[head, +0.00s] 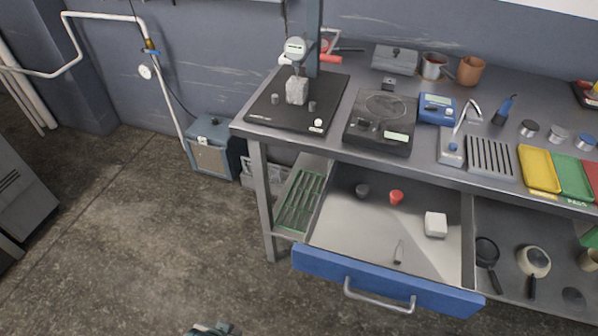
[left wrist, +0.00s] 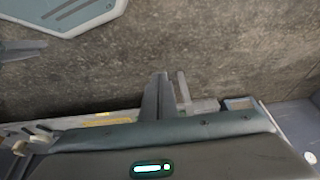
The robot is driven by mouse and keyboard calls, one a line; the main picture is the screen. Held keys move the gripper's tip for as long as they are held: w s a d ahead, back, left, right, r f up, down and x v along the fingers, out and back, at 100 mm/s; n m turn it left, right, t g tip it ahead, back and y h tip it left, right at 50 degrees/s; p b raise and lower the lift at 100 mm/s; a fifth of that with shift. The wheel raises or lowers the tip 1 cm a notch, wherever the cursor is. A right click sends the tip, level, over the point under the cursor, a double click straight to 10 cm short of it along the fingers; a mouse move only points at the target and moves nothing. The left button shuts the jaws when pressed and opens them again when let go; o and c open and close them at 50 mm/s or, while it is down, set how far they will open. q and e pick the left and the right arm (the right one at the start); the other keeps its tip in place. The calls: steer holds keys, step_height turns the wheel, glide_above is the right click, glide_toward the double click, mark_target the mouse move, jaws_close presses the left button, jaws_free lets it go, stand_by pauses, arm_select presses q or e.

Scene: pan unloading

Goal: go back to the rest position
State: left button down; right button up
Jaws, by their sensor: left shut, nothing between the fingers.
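My left gripper (head: 214,328) shows only as a small part at the bottom edge of the head view, over the bare floor and well in front of the workbench. In the left wrist view the fingers of my left gripper (left wrist: 168,92) point up the picture over concrete floor. They are shut and hold nothing.
A steel workbench (head: 345,146) stands ahead. Its blue-fronted drawer (head: 330,268) is pulled out, with a white block (head: 436,224), a red piece (head: 396,197) and small parts inside. A grey-blue box (head: 212,148) stands by the wall.

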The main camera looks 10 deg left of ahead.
arm_select(q)
steer(key=s+d+f, duration=0.1)
steer(key=s+f, duration=0.2)
steer(key=f, duration=0.9)
steer(key=s+d+f+t+h, duration=0.1)
steer(key=s+f, duration=0.2)
steer(key=f, duration=1)
steer(key=shift+s+m+t, duration=0.3)
steer(key=shift+s, duration=0.1)
